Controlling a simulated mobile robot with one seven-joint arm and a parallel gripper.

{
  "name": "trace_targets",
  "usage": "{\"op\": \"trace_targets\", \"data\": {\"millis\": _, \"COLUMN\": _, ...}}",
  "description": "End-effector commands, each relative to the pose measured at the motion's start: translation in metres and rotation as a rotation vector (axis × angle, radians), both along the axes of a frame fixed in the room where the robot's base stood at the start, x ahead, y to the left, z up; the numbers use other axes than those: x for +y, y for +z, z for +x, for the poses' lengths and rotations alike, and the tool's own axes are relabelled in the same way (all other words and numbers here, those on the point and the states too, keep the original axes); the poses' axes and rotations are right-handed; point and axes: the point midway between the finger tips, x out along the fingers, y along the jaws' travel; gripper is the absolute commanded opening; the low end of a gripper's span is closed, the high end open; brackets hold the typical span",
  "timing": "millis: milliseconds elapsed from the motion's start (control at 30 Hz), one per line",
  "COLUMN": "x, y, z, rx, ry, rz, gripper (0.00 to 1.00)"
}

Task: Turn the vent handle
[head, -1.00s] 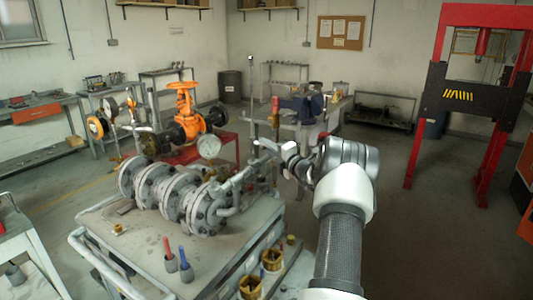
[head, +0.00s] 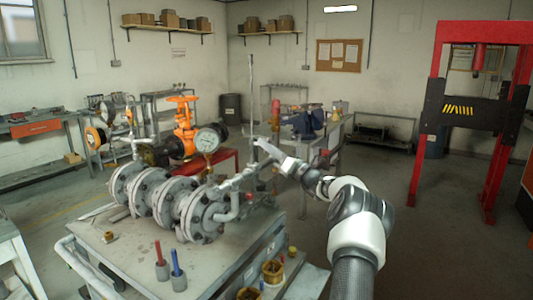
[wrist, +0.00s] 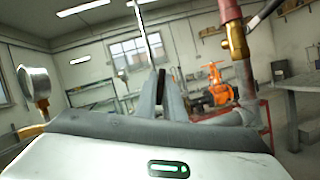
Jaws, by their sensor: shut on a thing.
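The vent handle appears to be a long thin metal bar (head: 252,92) standing upright beside the grey flanged pipework (head: 178,200) in the head view. It also shows in the wrist view (wrist: 147,38), rising past my fingers and slightly tilted. My gripper (head: 264,150) is at the bar's lower part, right of the flanges. In the wrist view its two fingers (wrist: 161,88) are close together at the bar's lower end, shut on it. The exact contact is partly hidden by the fingers.
A pressure gauge (head: 207,139) stands behind the flanges, with an orange valve (head: 182,118) beyond. A red-handled brass fitting (wrist: 232,35) is close right of my fingers. Red and blue tools (head: 175,262) stand on the cart top (head: 135,265). Floor on the right is clear.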

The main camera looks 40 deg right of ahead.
Motion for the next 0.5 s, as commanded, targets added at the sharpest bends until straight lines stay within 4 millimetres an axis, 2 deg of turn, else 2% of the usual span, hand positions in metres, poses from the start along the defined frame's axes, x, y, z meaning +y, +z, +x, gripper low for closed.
{"op": "trace_targets", "data": {"millis": 200, "x": -0.0006, "y": -0.0021, "z": 0.0001, "rx": -0.061, "ry": -0.001, "rz": -0.146, "gripper": 0.0}}
{"op": "trace_targets", "data": {"millis": 500, "x": -0.0002, "y": -0.0013, "z": 0.0001, "rx": -0.108, "ry": 0.0, "rz": -0.263, "gripper": 0.0}}
